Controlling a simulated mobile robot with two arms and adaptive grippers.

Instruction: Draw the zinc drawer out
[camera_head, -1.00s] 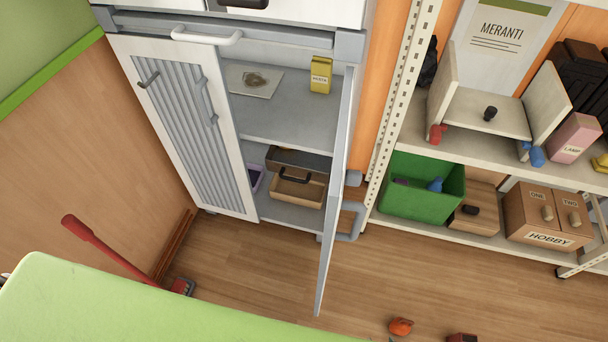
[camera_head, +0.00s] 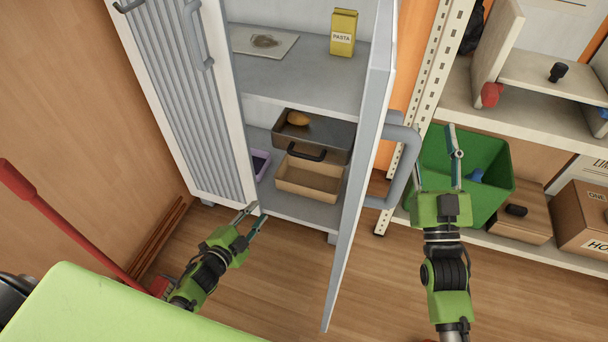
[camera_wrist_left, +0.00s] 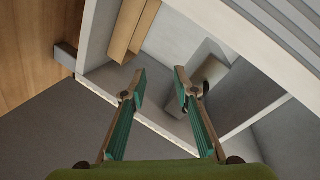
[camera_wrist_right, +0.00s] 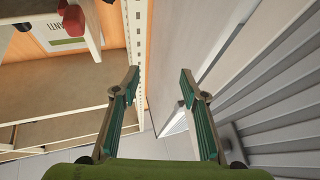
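A dark grey metal drawer (camera_head: 338,132) that looks like the zinc one sits on the low shelf of the open cabinet (camera_head: 295,212). A brown potato-like thing (camera_head: 298,118) lies in it. A dark handle (camera_head: 322,155) shows at its front, above a tan open box (camera_head: 310,178); which of the two it belongs to is unclear. My left gripper (camera_head: 254,213) is open and empty, in front of the cabinet, left of and below the tan box. It is also open in the left wrist view (camera_wrist_left: 155,85). My right gripper (camera_head: 437,140) is open and empty, right of the open door, before the green crate.
The cabinet's open right door (camera_head: 362,170) with its grey handle (camera_head: 403,165) stands between the drawer and my right arm. A pasta box (camera_head: 343,32) stands on the upper shelf. A green crate (camera_head: 490,160) is on the right rack.

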